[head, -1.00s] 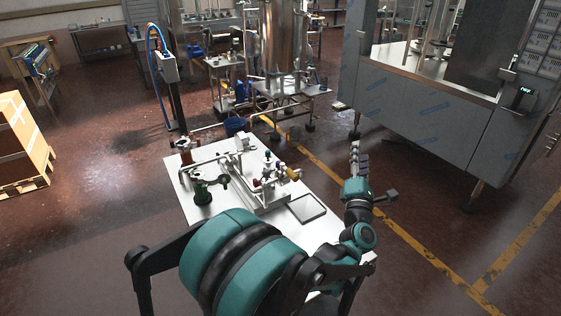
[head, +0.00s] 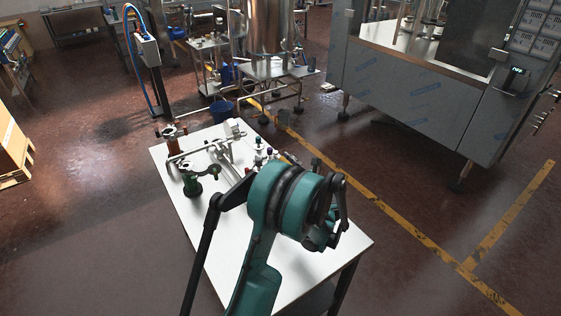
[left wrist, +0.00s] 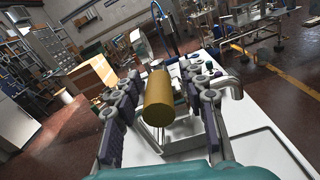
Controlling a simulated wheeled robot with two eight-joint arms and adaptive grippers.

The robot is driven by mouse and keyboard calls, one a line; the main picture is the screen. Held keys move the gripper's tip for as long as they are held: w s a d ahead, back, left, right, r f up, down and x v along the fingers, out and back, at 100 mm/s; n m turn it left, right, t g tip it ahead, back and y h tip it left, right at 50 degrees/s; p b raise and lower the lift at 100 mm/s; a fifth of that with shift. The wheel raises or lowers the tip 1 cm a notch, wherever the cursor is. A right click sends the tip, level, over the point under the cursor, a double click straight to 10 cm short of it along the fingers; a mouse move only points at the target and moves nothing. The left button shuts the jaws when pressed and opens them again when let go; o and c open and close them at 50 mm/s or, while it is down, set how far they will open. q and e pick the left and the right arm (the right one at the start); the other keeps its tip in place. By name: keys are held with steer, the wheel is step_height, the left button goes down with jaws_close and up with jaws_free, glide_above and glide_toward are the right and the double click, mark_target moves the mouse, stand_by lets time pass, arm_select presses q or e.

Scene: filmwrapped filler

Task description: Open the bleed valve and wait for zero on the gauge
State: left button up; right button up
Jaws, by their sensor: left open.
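A yellow cylindrical knob (left wrist: 158,98) stands in the left wrist view between the spread fingers of my left gripper (left wrist: 163,82). The gripper is open around it; I cannot tell whether a finger touches it. In the head view my own arm hides the knob and nearly all of the gripper. Small red, white and blue valve parts (head: 260,161) show just beyond the arm. I cannot tell which part is the bleed valve, and I cannot make out a gauge reading. My right gripper is in neither view now.
The white table (head: 190,235) carries a green fitting (head: 192,186), a brown-bodied fitting (head: 172,143) and metal piping. A blue bucket (head: 222,111) stands on the floor behind. The large film-wrapped filler (head: 420,88) is at the back right. Floor right of the table is clear.

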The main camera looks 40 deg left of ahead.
arm_select(q)
steer(key=shift+w+a+r, duration=0.1)
steer(key=shift+a, duration=0.2)
jaws_close()
